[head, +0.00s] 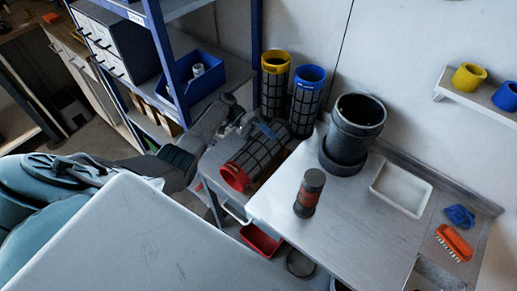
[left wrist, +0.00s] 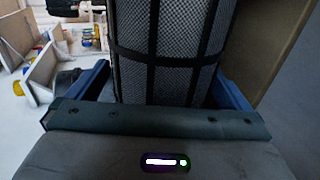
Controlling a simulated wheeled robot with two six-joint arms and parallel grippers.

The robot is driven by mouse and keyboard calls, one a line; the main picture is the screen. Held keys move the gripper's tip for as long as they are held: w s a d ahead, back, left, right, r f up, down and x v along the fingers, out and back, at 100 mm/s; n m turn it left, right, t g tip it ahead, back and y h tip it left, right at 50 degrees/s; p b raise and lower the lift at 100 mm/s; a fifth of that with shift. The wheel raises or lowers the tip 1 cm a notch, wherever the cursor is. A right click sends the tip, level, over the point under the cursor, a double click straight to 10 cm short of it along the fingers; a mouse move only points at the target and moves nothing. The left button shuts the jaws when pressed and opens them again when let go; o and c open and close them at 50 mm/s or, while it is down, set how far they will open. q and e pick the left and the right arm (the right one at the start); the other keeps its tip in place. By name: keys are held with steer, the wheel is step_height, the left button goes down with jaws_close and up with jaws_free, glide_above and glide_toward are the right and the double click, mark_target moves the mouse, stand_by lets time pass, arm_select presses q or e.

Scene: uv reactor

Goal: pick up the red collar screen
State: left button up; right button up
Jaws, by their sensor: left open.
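The red collar screen lies on its side on a low grey surface, a black mesh cylinder (head: 256,153) with its red collar toward me. My left gripper (head: 264,130) is over the far part of this screen, partly hiding it. In the left wrist view, a black mesh screen (left wrist: 165,70) with dark ribs stands between the two open blue fingers (left wrist: 160,92), with no clear grip on it. Its collar does not show there. My right gripper is not in view.
A yellow collar screen (head: 275,82) and a blue collar screen (head: 308,95) stand upright just behind. The blue shelf post (head: 168,60) is close on the left. A dark canister (head: 356,130), a small red-banded jar (head: 309,192) and a white tray (head: 401,189) are on the bench.

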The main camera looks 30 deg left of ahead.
arm_select(q)
steer(key=c, duration=0.9)
steer(key=shift+o, duration=0.2)
